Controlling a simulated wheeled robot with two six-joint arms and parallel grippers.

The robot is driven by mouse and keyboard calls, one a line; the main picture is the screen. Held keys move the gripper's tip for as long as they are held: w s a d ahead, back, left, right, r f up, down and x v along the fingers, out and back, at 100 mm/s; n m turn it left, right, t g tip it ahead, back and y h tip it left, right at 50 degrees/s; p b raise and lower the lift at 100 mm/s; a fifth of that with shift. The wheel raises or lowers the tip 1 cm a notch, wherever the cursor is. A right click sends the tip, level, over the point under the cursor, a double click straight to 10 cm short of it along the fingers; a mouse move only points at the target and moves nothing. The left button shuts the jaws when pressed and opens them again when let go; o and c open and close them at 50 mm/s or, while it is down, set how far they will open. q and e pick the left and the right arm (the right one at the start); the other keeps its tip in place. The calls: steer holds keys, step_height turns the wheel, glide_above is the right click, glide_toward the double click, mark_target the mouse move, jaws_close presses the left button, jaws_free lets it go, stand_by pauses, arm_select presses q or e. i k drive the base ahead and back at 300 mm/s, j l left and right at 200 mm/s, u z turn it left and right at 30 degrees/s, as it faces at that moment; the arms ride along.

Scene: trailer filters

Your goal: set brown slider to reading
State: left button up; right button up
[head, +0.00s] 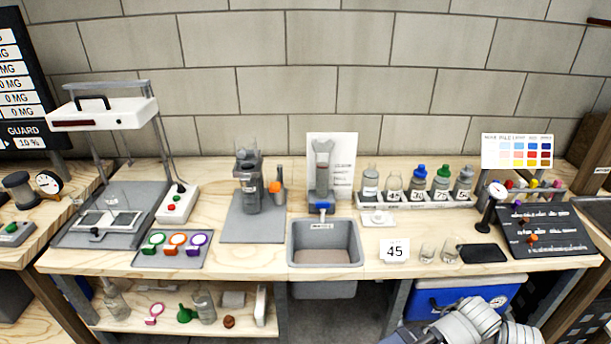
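A dark sloped panel (556,232) stands at the right end of the bench, with scale markings too small to read. An orange-brown slider knob (531,238) sits low on its left part. A second, reddish knob (523,220) is just above it, and a purple knob (517,203) is near the top. I cannot tell for certain which of the lower two is the brown one. A small round dial gauge (496,191) stands left of the panel; its reading is not legible. Grey-white links of my arm show at the bottom right; neither gripper is visible.
A white card reading 45 (394,251), two small glasses (427,252) and a dark pad (483,253) lie left of the panel. A bottle rack (414,199), colour chart (517,152) and sink (325,243) stand nearby. A blue cooler (465,297) is below the bench.

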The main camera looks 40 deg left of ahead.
mark_target(524, 220)
steer(key=u, duration=0.85)
steer(key=i+u, duration=0.15)
steer(key=i, duration=0.35)
steer(key=k+z, duration=0.2)
steer(key=i+z, duration=0.2)
steer(key=z, duration=0.85)
